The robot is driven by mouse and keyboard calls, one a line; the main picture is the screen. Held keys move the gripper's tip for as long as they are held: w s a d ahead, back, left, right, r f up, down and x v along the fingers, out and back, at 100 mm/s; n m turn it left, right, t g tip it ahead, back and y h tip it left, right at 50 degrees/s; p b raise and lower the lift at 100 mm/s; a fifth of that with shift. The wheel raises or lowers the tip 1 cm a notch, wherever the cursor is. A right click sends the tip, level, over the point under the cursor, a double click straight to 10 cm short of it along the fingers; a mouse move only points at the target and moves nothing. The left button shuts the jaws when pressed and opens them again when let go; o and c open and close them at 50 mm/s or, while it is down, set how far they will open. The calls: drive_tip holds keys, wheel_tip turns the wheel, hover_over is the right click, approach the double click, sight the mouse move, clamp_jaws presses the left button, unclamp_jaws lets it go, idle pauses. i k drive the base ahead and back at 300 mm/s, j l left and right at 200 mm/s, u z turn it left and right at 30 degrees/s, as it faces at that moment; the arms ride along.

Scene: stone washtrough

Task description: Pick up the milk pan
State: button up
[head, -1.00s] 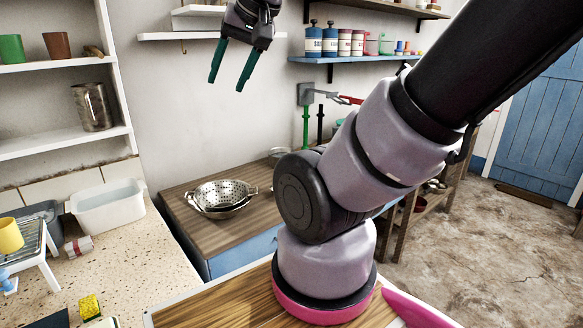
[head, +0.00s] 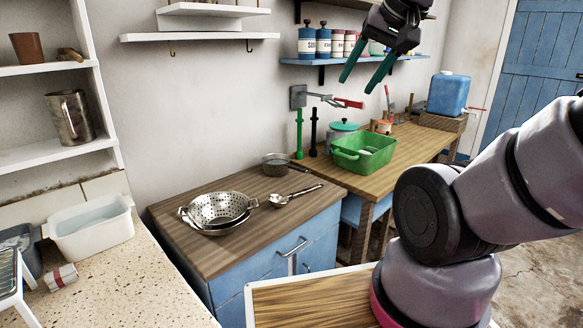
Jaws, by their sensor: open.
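The milk pan (head: 277,163) appears to be the small grey metal pan at the back right of the wooden-topped blue cabinet. Its thin dark handle points right, toward the table with the green basin. My gripper (head: 356,86) hangs in the air, up and to the right of the pan in the picture. Its two green fingers are spread, with nothing between them. It is well apart from the pan.
A colander (head: 219,209) sits in another vessel on the cabinet top (head: 190,252), with a ladle (head: 295,196) beside it. A green basin (head: 364,153) stands on the table to the right. Wall shelf (head: 200,37) and blue shelf (head: 400,66) hang above.

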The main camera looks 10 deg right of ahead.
sight(274, 165)
drive_tip(key=i+l+z, duration=0.15)
drive_tip(key=i+l, duration=0.15)
drive_tip(key=i+l+z, duration=0.2)
drive_tip(key=i, duration=0.25)
drive_tip(key=i+l+z, duration=0.15)
drive_tip(key=i, duration=0.2)
